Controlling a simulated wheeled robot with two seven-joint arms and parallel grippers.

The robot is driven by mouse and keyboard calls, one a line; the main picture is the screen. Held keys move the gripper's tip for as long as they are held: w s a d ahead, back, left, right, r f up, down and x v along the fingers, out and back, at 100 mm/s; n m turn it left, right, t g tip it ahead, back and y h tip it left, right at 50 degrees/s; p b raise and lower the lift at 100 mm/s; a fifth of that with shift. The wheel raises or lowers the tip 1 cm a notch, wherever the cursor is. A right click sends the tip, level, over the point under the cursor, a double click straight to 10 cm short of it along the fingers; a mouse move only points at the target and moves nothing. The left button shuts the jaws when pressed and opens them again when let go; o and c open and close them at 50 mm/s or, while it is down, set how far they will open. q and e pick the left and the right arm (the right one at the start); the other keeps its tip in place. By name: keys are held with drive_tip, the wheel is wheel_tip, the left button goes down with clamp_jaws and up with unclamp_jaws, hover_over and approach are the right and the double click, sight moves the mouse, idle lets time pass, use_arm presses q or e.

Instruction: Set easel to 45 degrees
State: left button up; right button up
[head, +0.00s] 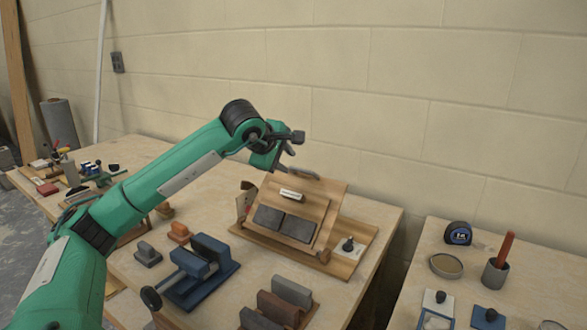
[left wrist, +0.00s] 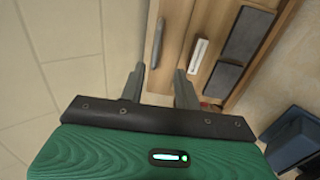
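The wooden easel (head: 323,207) stands tilted back on a wooden base (head: 348,262) on the table, in the middle of the head view. Its board carries a white label (head: 291,195), two dark grey slabs (head: 284,222) and a grey bar near the top edge. I cannot read its exact angle. My left gripper (head: 292,144) is just above the board's top edge. In the left wrist view the fingers (left wrist: 160,88) are open and apart, with the board's edge (left wrist: 165,75) showing between them; I cannot tell whether they touch it. My right gripper is not in view.
A blue clamp-like fixture (head: 198,270) and dark blocks (head: 282,300) stand in front of the easel. A black knob (head: 347,244) sits on the base's right part. A second table (head: 520,272) holds a tape measure (head: 458,233) and a cup. The block wall is close behind.

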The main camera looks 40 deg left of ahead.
use_arm(q)
drive_tip(key=v, duration=0.6)
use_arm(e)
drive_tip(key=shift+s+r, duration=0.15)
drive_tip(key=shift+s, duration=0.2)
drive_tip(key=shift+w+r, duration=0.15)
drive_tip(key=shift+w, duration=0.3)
